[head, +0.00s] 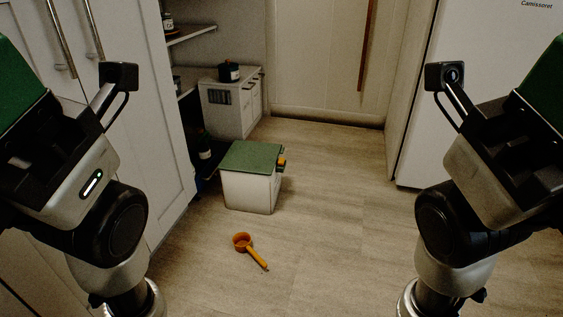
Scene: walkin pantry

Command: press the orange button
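A small orange block (282,162), the only button-like orange part I see, sits on the right side of a white box, just below its green lid (250,157). The white box (248,192) stands on the floor near the middle of the view. My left gripper (35,125) is at the left edge, and my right gripper (525,125) is at the right edge. Both are well apart from the box. Their fingertips do not show clearly, so I cannot tell whether they are open or shut.
An orange scoop (244,243) lies on the floor in front of the box. A white cabinet (229,108) with a dark jar (229,72) on top stands behind. White cupboard doors (140,110) are left, a white fridge-like unit (480,90) right. The floor right of the box is clear.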

